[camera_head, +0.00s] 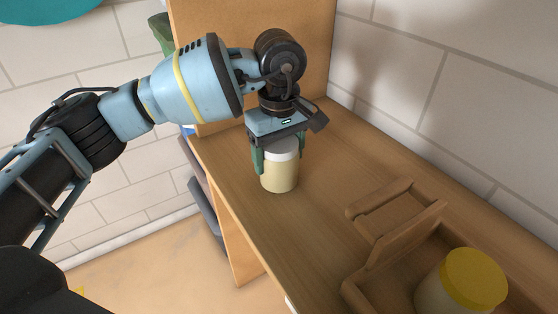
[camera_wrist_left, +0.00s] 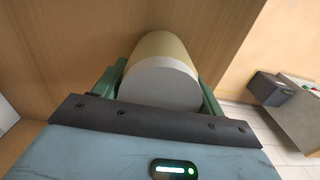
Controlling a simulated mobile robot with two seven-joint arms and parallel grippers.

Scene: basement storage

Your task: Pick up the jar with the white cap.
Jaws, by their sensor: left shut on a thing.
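The jar with the white cap (camera_head: 279,174) has a pale yellow body and is upright at the wooden shelf top. My left gripper (camera_head: 278,160) points down over it, its green fingers on both sides of the jar near the cap, shut on it. In the left wrist view the jar's white cap (camera_wrist_left: 160,86) fills the space between the fingers. I cannot tell whether the jar's base touches the surface. My right gripper is in neither view.
A jar with a yellow cap (camera_head: 472,279) stands in a wooden tray (camera_head: 384,277) at the lower right. A wooden panel (camera_head: 221,25) rises behind my arm and a white block wall (camera_head: 470,90) runs along the right. The wooden top (camera_head: 318,230) is clear between jar and tray.

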